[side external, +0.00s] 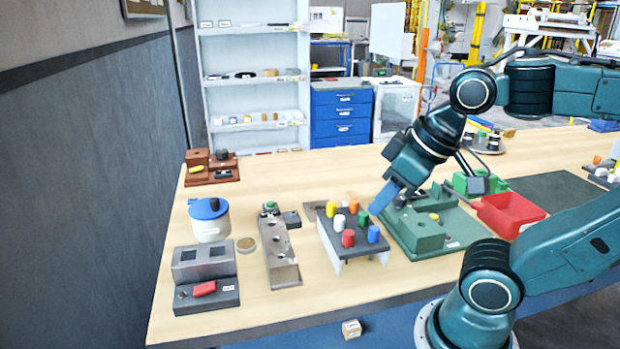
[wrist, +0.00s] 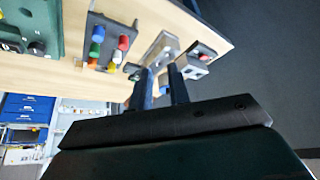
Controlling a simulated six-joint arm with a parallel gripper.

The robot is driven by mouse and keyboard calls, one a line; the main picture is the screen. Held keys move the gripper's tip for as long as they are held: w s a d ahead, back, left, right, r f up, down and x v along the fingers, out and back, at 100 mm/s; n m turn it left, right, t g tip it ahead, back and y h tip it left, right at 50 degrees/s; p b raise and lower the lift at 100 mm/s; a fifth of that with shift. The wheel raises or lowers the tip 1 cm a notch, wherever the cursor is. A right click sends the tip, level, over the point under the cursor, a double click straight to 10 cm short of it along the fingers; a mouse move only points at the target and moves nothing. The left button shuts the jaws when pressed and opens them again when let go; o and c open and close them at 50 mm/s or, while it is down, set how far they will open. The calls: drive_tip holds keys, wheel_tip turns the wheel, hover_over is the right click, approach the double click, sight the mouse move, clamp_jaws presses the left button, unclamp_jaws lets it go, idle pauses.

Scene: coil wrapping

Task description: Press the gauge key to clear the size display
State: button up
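A long metal plate with round holes (side external: 281,254) stands left of the peg rack. A green button (side external: 270,206) and a small dark box (side external: 291,219) sit at its far end; they look like the gauge key and its display, but I cannot read any number. My gripper (side external: 380,207) hangs above the right side of the peg rack, well right of the green button and touching nothing clear. In the wrist view its two fingers (wrist: 161,76) are apart with nothing held.
The dark rack (side external: 352,241) holds several coloured pegs. A grey block with a red piece (side external: 204,288), a blue-lidded jar (side external: 209,218) and a brown block set (side external: 211,174) stand left. A green fixture (side external: 415,233) and red tray (side external: 508,212) stand right.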

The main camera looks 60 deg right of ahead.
clamp_jaws()
idle(0.8)
idle(0.7)
drive_tip(key=w+d+m+t, duration=0.1)
drive_tip(key=w+d+m, duration=0.2)
drive_tip(key=w, duration=0.7)
drive_tip(key=w+d+m+t, duration=0.1)
drive_tip(key=w+d+m, duration=0.15)
drive_tip(key=w, duration=0.85)
drive_tip(key=w+d+f+m, duration=0.2)
drive_tip(key=w+d+f, duration=0.3)
drive_tip(key=w+d, duration=0.1)
drive_tip(key=w+d+f+m+t+h, duration=0.1)
drive_tip(key=w+d+f+m, duration=0.2)
drive_tip(key=w+d+f, duration=0.2)
drive_tip(key=w+d, duration=0.2)
drive_tip(key=w, duration=0.2)
drive_tip(key=shift+w, duration=0.25)
drive_tip(key=shift+f, duration=0.2)
